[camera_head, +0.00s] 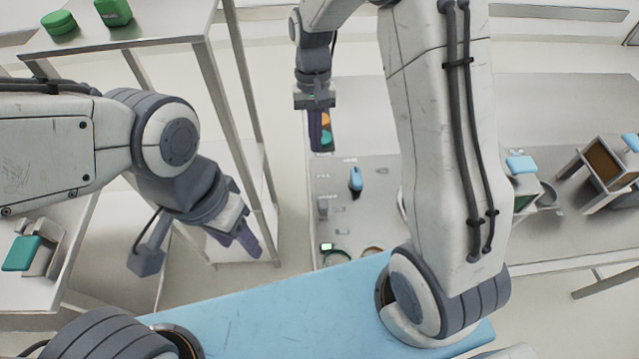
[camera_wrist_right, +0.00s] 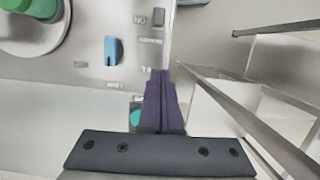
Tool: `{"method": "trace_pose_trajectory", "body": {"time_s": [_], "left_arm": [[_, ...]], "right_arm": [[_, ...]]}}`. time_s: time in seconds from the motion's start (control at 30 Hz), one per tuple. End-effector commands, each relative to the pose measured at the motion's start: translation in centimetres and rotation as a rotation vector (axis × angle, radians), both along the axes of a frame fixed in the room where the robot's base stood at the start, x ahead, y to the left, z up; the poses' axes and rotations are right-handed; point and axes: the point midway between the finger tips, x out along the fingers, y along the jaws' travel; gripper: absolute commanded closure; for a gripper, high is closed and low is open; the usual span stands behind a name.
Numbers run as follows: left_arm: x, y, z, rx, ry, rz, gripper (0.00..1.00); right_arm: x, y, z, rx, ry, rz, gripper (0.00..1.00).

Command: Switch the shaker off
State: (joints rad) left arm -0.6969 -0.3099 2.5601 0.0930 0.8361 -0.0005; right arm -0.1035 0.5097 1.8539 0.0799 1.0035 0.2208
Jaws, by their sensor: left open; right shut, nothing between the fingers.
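A grey panel (camera_head: 375,215) carries a blue switch lever (camera_head: 355,178), which also shows in the right wrist view (camera_wrist_right: 112,50). An orange round button (camera_head: 325,118) and a teal round button (camera_head: 326,137) sit beside my right gripper (camera_head: 319,148). That gripper is shut and empty; its purple fingers (camera_wrist_right: 160,74) lie to the right of the lever in the wrist view. The teal button is partly hidden there by my gripper. I cannot tell whether the fingers touch the panel. My left gripper (camera_head: 243,243) is open and empty, left of the panel.
A small lit green display (camera_head: 327,246) is at the panel's near left. A light blue surface (camera_head: 270,305) lies in front. A shelf frame (camera_head: 215,85) stands on the left with green containers on top. More equipment with blue parts (camera_head: 521,165) stands on the right.

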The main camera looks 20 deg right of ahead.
Motion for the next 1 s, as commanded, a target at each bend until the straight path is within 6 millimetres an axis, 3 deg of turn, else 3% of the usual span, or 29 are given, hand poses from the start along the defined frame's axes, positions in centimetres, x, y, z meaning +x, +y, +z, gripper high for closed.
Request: {"method": "trace_pose_trajectory", "body": {"time_s": [0.1, 0.57, 1.0], "left_arm": [[0.0, 0.0, -0.2, 0.0, 0.0, 0.0, 0.5], [0.0, 0.0, 0.1, 0.0, 0.0, 0.0, 0.5], [0.0, 0.0, 1.6, 0.0, 0.0, 0.0, 0.5]], "right_arm": [[0.7, -0.9, -0.9, -0.003, 0.013, -0.034, 1.0], [0.4, -0.8, -1.7, -0.004, 0.016, -0.032, 1.0], [-1.8, -0.4, -10.1, -0.003, 0.019, -0.031, 1.0]]}}
